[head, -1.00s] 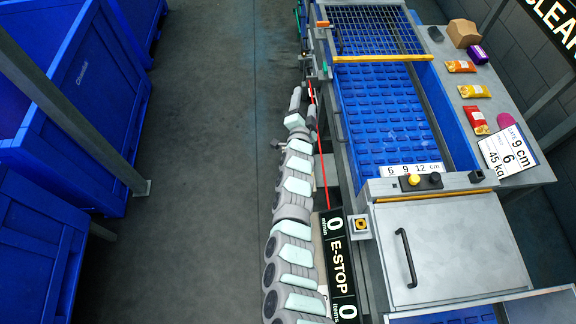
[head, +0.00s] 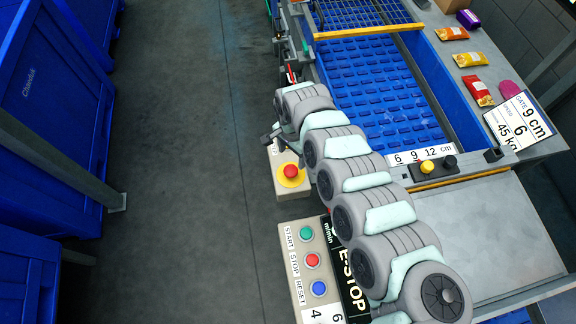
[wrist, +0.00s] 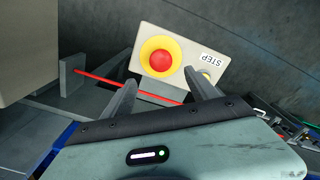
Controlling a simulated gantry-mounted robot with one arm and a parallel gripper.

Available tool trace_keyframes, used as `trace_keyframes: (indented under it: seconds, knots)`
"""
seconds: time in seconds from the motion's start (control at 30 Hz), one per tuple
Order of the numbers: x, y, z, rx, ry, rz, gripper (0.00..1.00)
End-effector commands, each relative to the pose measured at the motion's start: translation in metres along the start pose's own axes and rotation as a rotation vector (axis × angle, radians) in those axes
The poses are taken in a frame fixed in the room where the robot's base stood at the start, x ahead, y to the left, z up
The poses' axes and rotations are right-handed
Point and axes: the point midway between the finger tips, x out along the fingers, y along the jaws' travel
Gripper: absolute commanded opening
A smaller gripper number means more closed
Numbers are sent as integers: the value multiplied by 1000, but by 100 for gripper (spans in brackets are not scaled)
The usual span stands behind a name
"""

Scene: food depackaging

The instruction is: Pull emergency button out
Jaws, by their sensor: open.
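The emergency button (head: 291,171) is a red mushroom head on a yellow ring, on a beige box (head: 296,192) beside the conveyor. In the wrist view the red button (wrist: 159,62) faces me, just beyond my fingers. My gripper (head: 268,140) is open and empty, close to the box's upper end in the head view. In the wrist view my gripper (wrist: 160,84) has one finger on each side below the button, apart from it. The box carries a STEP label (wrist: 211,58). A small button beside the label is partly hidden by my right finger.
A panel (head: 295,262) with green, red and blue buttons stands below, next to the E-STOP sign (head: 352,282). The blue conveyor (head: 375,95) lies to the right. A red cord (wrist: 105,79) crosses behind my fingers. Grey floor (head: 190,180) is free to the left.

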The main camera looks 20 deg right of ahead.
Motion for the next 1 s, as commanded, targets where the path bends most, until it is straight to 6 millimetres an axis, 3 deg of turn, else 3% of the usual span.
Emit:
trace_keyframes:
  seconds: [0.3, 0.5, 0.9, 1.0]
  knots:
    - [63, -3, 3, -3, -4, -4, 68]
    - [88, -2, 3, -3, -3, -4, 68]
    - [95, -3, 1, -3, 0, -6, 68]
    - [95, -3, 1, -3, 0, -6, 61]
